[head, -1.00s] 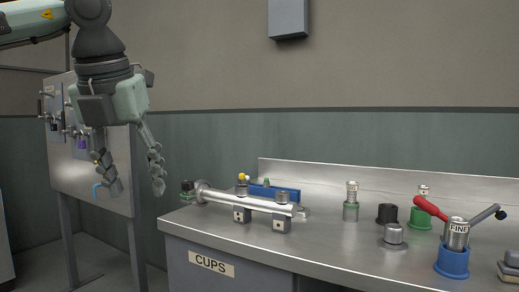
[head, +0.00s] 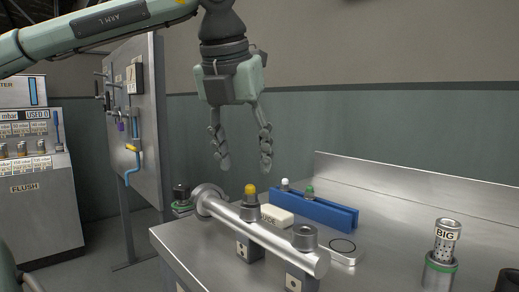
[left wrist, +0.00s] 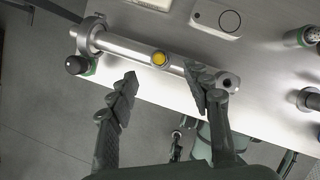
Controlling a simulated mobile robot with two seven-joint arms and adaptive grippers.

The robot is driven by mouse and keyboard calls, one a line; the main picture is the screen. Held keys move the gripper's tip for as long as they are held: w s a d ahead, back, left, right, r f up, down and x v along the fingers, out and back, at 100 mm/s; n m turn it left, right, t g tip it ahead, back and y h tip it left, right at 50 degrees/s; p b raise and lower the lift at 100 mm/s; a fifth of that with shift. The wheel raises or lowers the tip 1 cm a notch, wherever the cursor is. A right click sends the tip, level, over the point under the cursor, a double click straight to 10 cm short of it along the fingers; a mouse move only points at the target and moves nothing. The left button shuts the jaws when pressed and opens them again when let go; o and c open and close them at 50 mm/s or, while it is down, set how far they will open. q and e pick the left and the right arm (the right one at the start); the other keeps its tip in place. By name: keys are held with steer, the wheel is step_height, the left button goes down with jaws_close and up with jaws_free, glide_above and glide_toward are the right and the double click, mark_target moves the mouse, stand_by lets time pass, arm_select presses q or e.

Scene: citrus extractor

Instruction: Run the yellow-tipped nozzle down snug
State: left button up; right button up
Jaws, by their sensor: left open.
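The yellow-tipped nozzle (head: 250,195) stands upright on top of the silver pipe (head: 260,236). Its base is against the pipe, but I cannot tell how tightly it sits. My left gripper (head: 244,166) points down with its two fingers spread, empty, above the nozzle and apart from it. In the left wrist view the yellow tip (left wrist: 159,58) shows between and slightly beyond the open fingers (left wrist: 161,77), on the silver pipe (left wrist: 130,48). My right gripper is in neither view.
A blue rack (head: 312,211) with a white-tipped and a green-tipped nozzle stands behind the pipe. A grey fitting (head: 305,236) sits on the pipe's right end. A panel with valves (head: 135,120) stands at back left.

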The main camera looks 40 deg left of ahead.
mark_target(246, 188)
arm_select(q)
steer(key=x, duration=0.7)
steer(key=shift+s+f, duration=0.15)
jaws_close()
steer(key=m+h, duration=0.1)
steer(key=m, duration=0.3)
steer(key=m+h, duration=0.1)
steer(key=m, duration=0.1)
steer(key=shift+a+h, duration=0.25)
steer(key=shift+h, duration=0.05)
steer(key=m+h, duration=0.1)
steer(key=m, duration=0.2)
steer(key=m+h, duration=0.1)
steer(key=m, duration=0.2)
steer(key=shift+a+g, duration=0.15)
steer(key=shift+g, duration=0.15)
steer(key=shift+c, duration=1.4)
jaws_free()
